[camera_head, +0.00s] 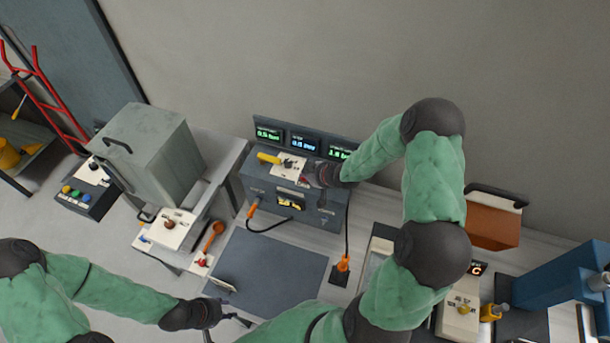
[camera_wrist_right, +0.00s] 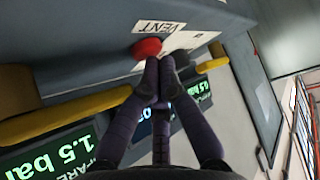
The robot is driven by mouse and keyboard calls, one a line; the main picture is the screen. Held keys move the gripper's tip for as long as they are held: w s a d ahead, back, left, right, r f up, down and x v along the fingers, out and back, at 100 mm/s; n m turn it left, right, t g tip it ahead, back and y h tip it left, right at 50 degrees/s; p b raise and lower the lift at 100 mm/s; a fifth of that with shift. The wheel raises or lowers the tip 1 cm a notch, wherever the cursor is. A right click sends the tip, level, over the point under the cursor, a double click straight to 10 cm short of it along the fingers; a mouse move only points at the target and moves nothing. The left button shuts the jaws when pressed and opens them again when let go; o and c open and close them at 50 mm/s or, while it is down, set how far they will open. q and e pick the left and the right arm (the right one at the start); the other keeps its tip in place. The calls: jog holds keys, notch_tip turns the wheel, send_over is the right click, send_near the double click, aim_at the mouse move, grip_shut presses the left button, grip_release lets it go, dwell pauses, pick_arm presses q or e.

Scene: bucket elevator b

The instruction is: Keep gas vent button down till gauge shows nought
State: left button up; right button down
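The red vent button (camera_wrist_right: 147,48), beside a white label reading VENT (camera_wrist_right: 160,27), is on the grey-blue box (camera_head: 262,187). My right gripper (camera_wrist_right: 161,68) is shut, its fingertips together at the button's edge; they look to touch it, but I cannot tell whether it is pressed. In the head view my right gripper (camera_head: 306,176) covers the button. The right display reads about 1.5 bar; it also shows in the wrist view (camera_wrist_right: 48,160). The left display (camera_head: 268,133) reads 0.5 bar. The middle display (camera_head: 304,143) is hard to read. My left gripper (camera_head: 228,328) is open and empty.
Yellow handles (camera_head: 268,158) stick out near the button. A dark mat (camera_head: 270,275) lies on the bench in front of the box. A black cable (camera_head: 266,226) with orange plugs hangs at the box's front. A grey cabinet (camera_head: 150,155) stands left.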

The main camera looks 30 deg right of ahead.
dwell(0.8)
jog(key=shift+r+p, duration=0.75)
jog(key=shift+r, duration=0.25)
jog(key=shift+r+p, duration=2)
jog(key=shift+r, duration=0.55)
jog(key=shift+f, duration=0.1)
